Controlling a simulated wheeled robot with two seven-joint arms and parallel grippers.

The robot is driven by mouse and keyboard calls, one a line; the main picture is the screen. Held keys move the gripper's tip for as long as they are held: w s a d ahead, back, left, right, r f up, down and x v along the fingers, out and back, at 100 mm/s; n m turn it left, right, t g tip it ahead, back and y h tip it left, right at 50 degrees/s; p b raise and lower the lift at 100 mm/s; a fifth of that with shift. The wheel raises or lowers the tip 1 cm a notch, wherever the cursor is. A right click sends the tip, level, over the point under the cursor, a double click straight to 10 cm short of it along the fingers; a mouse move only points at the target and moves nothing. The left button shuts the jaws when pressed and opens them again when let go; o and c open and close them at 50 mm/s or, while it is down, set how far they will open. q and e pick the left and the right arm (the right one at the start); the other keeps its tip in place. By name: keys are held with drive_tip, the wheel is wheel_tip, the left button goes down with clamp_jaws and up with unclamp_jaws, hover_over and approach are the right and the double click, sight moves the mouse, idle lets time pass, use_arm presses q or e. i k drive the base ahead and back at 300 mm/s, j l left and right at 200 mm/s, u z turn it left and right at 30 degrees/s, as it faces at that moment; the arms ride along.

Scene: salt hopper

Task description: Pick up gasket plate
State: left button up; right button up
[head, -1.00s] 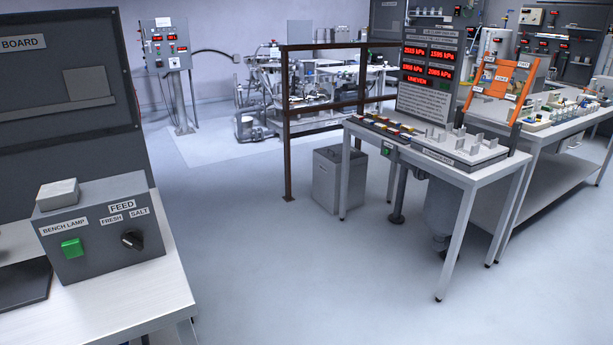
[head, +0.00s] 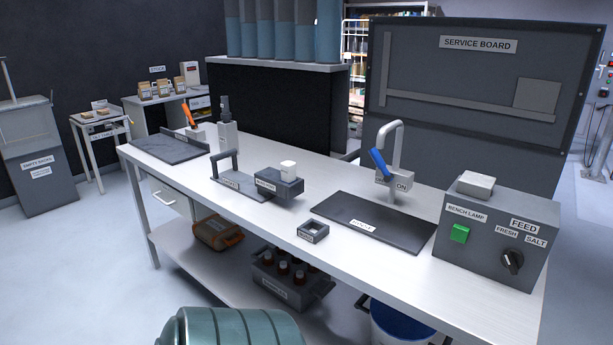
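No label that I can read in the head view says gasket plate. On the long white bench, a flat grey plate with an upright dark handle (head: 229,178) lies near the middle. A grey block with a white piece on top (head: 279,184) stands at its right end. A small dark square frame with an open centre (head: 312,232) lies near the front edge. I cannot tell which of these is the gasket plate. Neither of my grippers is in view.
The bench (head: 245,213) also bears a black mat (head: 375,222), a tap with a blue lever (head: 394,155) and a grey feed box (head: 496,238). A bottle crate (head: 285,290) sits underneath. A ribbed teal drum-like thing (head: 230,328) stands at the bottom. Floor shows at the left.

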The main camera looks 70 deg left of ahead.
sight(266, 184)
drive_tip(key=u, duration=2.6)
drive_tip(key=i+j+z, duration=0.15)
drive_tip(key=z, duration=0.35)
drive_tip(key=i+j+z, duration=0.1)
drive_tip(key=z, duration=0.35)
drive_tip(key=j+z, duration=0.3)
drive_tip(key=z, duration=0.2)
drive_tip(key=i+j+z, duration=0.1)
drive_tip(key=j+z, duration=0.2)
drive_tip(key=j, duration=0.75)
drive_tip(key=j+z, duration=0.3)
drive_tip(key=j, duration=1.45)
drive_tip(key=k+j, duration=0.1)
drive_tip(key=j, duration=0.6)
